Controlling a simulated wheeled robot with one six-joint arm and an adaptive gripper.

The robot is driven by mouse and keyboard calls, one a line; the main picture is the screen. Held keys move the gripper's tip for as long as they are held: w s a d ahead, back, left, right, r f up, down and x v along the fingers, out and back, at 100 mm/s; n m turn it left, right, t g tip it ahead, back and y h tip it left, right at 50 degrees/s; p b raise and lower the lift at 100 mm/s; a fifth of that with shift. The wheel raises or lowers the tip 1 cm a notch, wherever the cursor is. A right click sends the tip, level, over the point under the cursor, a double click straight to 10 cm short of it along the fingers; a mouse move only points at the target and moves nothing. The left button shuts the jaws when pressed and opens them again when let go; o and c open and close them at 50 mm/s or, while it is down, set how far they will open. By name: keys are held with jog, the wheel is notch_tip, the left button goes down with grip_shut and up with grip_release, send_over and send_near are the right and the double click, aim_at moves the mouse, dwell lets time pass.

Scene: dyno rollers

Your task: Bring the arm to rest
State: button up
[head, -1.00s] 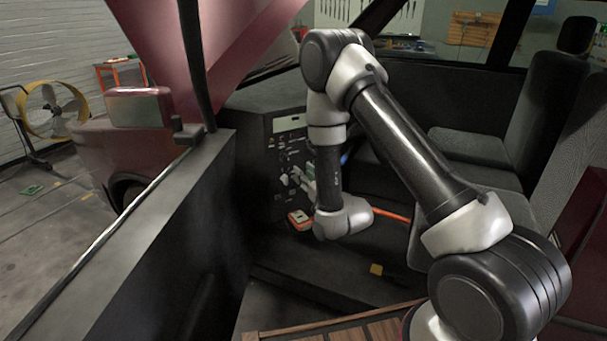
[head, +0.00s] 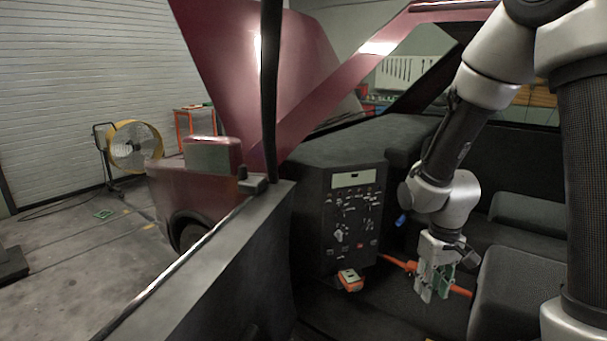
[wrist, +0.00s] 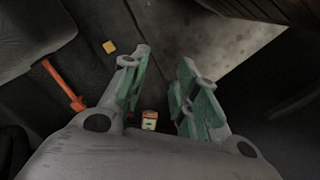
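My arm hangs over the inside of the car in the head view. My gripper (head: 433,283) points down above the dark car floor, to the right of the control panel (head: 356,215). It touches nothing that I can make out. In the wrist view my gripper (wrist: 164,70) has its two green-padded fingers apart, with a clear gap and nothing held. An orange and white device (head: 350,280) sits below the panel; it also shows low between the fingers in the wrist view (wrist: 149,120).
An orange bar (head: 400,263) runs behind my gripper. Grey seats (head: 520,285) stand close at the right. The car's door (head: 215,270) edges the left side. A yellow fan (head: 133,146) stands far left.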

jog(key=s+d+r+t, duration=0.1)
jog(key=s+d+r, duration=0.1)
jog(key=s+r, duration=0.2)
jog(key=s+d+r+m+t, duration=0.1)
jog(key=s+r, duration=0.4)
jog(key=r, duration=0.6)
jog(key=s+d+r+m+t, duration=0.1)
jog(key=s+d+r+t, duration=0.1)
jog(key=s+r, duration=0.3)
notch_tip(320, 180, up, 3)
jog(key=shift+d+f, duration=0.15)
jog(key=shift+d, duration=0.75)
